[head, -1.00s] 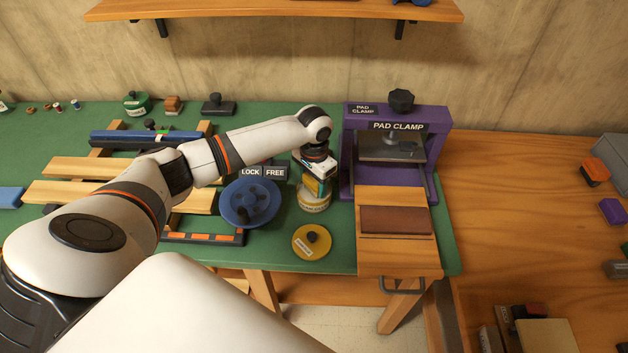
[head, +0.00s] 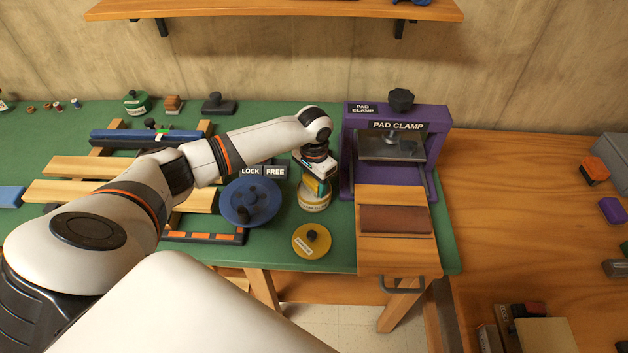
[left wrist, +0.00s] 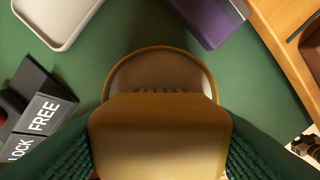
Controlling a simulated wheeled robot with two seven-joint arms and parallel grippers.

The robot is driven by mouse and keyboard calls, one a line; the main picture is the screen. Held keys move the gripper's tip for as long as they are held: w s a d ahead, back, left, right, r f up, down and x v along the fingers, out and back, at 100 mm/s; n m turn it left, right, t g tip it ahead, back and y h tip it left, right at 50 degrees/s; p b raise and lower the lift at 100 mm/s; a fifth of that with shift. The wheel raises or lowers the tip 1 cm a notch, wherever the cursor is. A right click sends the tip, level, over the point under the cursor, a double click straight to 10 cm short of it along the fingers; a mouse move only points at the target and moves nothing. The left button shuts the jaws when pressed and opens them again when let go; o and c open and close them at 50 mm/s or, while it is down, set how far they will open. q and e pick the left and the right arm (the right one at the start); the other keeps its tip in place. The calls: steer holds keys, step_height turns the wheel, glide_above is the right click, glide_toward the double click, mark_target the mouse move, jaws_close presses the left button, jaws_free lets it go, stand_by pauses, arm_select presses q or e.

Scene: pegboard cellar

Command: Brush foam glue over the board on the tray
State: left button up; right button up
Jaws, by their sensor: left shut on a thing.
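The brown board (head: 395,219) lies flat on the wooden tray (head: 393,257), which extends forward from the purple pad clamp (head: 347,165). A pale round glue pot (head: 314,205) stands on the green mat left of the tray. My left gripper (head: 318,187) is directly over the pot, pointing down. In the left wrist view its green-padded fingers are shut on a tan brush (left wrist: 160,135). The brush's lower end is over or inside the pot (left wrist: 160,53); its tip and the glue are hidden. My right gripper is not in view.
A yellow lid (head: 312,241) with a black knob lies in front of the pot. A blue round turntable (head: 250,202) and LOCK/FREE signs (head: 263,172) stand to the left. A wooden rack (head: 90,167) fills the mat's left side. The right-hand table is clear near the clamp.

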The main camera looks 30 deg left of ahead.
arm_select(q)
steer(key=shift+s+f+p, duration=0.1)
steer(key=shift+f+p, duration=0.05)
steer(key=shift+p, duration=0.15)
stand_by(1.3)
step_height(320, 180, up, 7)
steer(key=p, duration=0.8)
stand_by(0.4)
stand_by(0.4)
steer(key=shift+d+r, duration=0.2)
steer(key=s+d+r+n+b, duration=0.2)
steer(key=s+d+r+b, duration=0.5)
steer(key=s+d+r, duration=0.3)
steer(key=s+d, duration=0.3)
steer(key=s, duration=0.1)
steer(key=shift+s+n, duration=0.3)
